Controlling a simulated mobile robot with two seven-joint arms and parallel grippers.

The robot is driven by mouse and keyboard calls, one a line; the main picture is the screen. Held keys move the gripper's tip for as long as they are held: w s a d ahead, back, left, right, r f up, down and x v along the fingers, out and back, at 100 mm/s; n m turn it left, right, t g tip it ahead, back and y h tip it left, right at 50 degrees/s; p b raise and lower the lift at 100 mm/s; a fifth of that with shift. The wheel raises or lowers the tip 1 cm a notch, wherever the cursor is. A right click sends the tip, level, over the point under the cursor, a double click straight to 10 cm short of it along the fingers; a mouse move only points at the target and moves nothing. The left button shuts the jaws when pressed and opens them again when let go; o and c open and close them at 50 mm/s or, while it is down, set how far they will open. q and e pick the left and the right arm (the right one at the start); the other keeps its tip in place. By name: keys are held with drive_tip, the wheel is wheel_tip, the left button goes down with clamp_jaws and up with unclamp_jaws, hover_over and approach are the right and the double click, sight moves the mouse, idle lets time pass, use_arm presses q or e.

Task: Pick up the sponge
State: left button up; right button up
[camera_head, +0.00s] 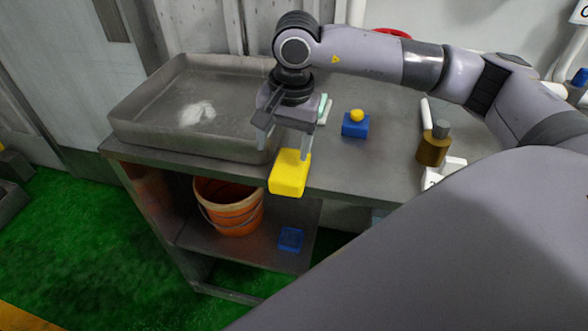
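The yellow sponge (289,174) is a block at the front edge of the grey table (350,178), right of the metal tray. My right gripper (285,148) points down at it from above. My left gripper is not in view.
A metal tray (140,115) stands left on the table. An orange bucket (232,212) and a blue box (290,239) are on the lower shelf.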

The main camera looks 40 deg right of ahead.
sight(292, 168)
drive_tip(key=shift+g+h, duration=0.3)
drive_tip(key=shift+g, duration=0.4)
drive_tip(key=f, duration=0.2)
drive_tip(key=s+f, duration=0.1)
drive_tip(key=f, duration=0.2)
drive_tip(key=shift+s+d+f, duration=0.1)
drive_tip(key=shift+s+f, duration=0.25)
drive_tip(key=shift+f, duration=0.05)
drive_tip(key=c, duration=0.8)
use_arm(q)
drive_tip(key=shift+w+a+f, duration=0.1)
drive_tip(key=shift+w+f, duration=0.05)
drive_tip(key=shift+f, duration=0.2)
use_arm(e)
drive_tip(key=shift+s+r, duration=0.1)
drive_tip(key=shift+c, duration=0.9)
drive_tip(key=r, duration=0.2)
drive_tip(key=w+r, duration=0.1)
drive_tip(key=r, duration=0.4)
drive_tip(key=shift+w+d, duration=0.15)
drive_tip(key=shift+w, duration=0.15)
clamp_jaws()
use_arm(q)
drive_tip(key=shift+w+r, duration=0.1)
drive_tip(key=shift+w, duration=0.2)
use_arm(e)
wheel_tip(292, 168, up, 13)
drive_tip(key=shift+s, duration=0.3)
drive_tip(key=o, duration=1.2)
unclamp_jaws()
